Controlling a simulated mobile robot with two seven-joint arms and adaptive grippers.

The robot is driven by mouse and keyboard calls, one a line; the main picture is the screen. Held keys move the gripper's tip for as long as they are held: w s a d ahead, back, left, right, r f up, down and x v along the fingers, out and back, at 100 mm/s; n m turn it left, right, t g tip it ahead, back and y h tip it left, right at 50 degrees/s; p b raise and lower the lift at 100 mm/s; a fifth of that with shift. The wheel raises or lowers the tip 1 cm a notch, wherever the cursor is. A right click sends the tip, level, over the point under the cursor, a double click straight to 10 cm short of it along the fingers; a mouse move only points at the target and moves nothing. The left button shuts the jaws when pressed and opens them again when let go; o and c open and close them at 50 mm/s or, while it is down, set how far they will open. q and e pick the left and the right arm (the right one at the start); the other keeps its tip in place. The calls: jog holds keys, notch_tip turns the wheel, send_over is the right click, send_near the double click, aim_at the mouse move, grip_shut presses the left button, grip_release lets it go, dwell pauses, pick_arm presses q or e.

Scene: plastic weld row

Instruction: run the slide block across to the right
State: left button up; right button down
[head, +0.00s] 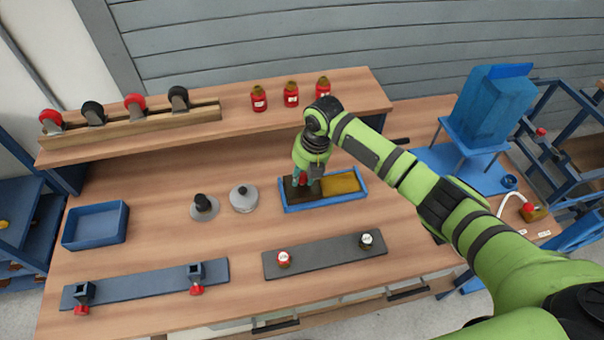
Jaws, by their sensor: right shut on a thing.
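A blue-rimmed slide tray (323,203) lies on the middle of the wooden bench. A dark block (296,192) fills its left part, and a yellow-brown surface (341,184) shows in its right part. My right gripper (307,186) points down over the left half of the tray and is shut at the top of the dark block, where a bit of red shows. The gripper hides part of the block and whatever it grips there. My left gripper is not in view.
Grey round pieces (243,199) stand left of the tray. A dark plate with two knobs (325,256) lies in front. An empty blue tray (95,226) is at the left. Red jars (291,94) stand on the raised shelf behind. A blue container (492,105) stands at the right.

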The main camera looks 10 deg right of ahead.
jog(key=d, duration=1)
jog(key=shift+s+d+f, duration=0.1)
jog(key=shift+d+f, duration=0.05)
jog(key=shift+d, duration=0.5)
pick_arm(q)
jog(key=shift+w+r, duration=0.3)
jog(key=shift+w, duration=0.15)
pick_arm(e)
jog(key=c, duration=0.9)
grip_release()
jog(key=shift+c, duration=0.2)
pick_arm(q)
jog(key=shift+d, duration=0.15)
pick_arm(e)
jog(key=shift+s, duration=0.1)
